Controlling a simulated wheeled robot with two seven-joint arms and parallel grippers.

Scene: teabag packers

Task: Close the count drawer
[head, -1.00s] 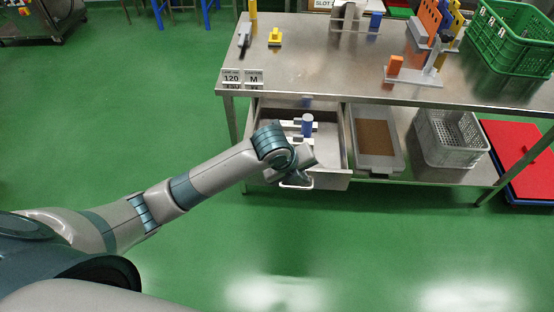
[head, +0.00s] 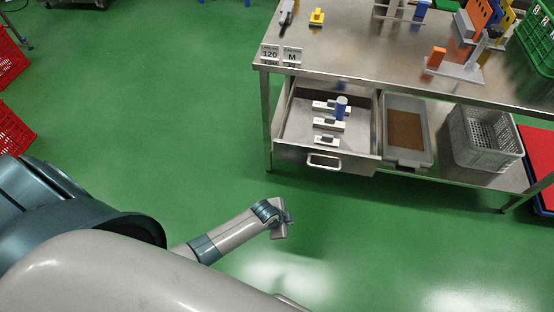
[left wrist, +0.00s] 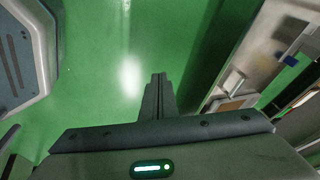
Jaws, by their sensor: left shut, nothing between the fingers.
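The count drawer (head: 350,164) hangs under the steel table's left end and is pulled out, with its handle (head: 323,161) on the front. Inside it lie several white blocks with dark tops and a blue cylinder (head: 341,108). My left gripper (head: 284,219) is in front of and below the drawer, over the green floor, apart from the handle. In the left wrist view its fingers (left wrist: 157,88) are together with nothing between them. My right gripper is not in view.
The steel table (head: 380,62) carries a yellow item (head: 317,17), an orange block (head: 436,57) and a green crate (head: 538,35). A grey tray (head: 406,158) and grey basket (head: 484,136) stand on the lower shelf, right of the drawer. The floor before the drawer is clear.

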